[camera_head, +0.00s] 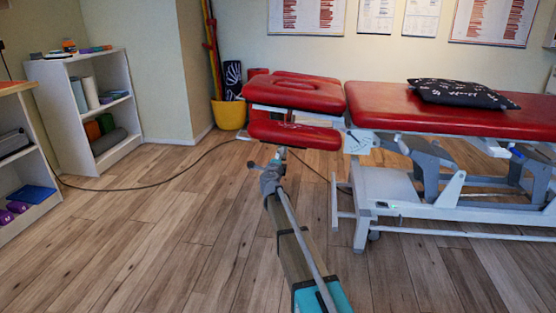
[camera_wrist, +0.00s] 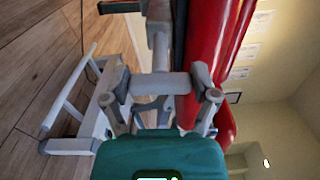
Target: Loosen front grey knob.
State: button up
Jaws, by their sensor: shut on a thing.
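The treatment table has red padding (camera_head: 440,110) and a pale grey frame (camera_head: 400,205). Its head section (camera_head: 293,93) is at the left end, with a red armrest pad (camera_head: 295,135) below. My gripper (camera_head: 274,168) is under this head section. In the wrist view my gripper (camera_wrist: 162,86) has its two fingers at either end of a light grey cylindrical knob (camera_wrist: 161,85), and its dark pads press on it. A grey bar runs up from the knob. In the head view the gripper largely hides the knob.
A black patterned pillow (camera_head: 462,94) lies on the table. A white shelf (camera_head: 88,110) and another shelf stand at the left. A yellow pot (camera_head: 229,114) is by the wall. A dark cable (camera_head: 150,183) crosses the floor. The wooden floor (camera_head: 170,250) left of my arm is otherwise clear.

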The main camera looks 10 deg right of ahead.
jog(key=o, duration=1)
jog(key=shift+s, duration=0.1)
jog(key=v, duration=1.1)
jog(key=shift+s+a, duration=0.2)
jog(key=shift+s, duration=0.15)
jog(key=shift+r, duration=0.1)
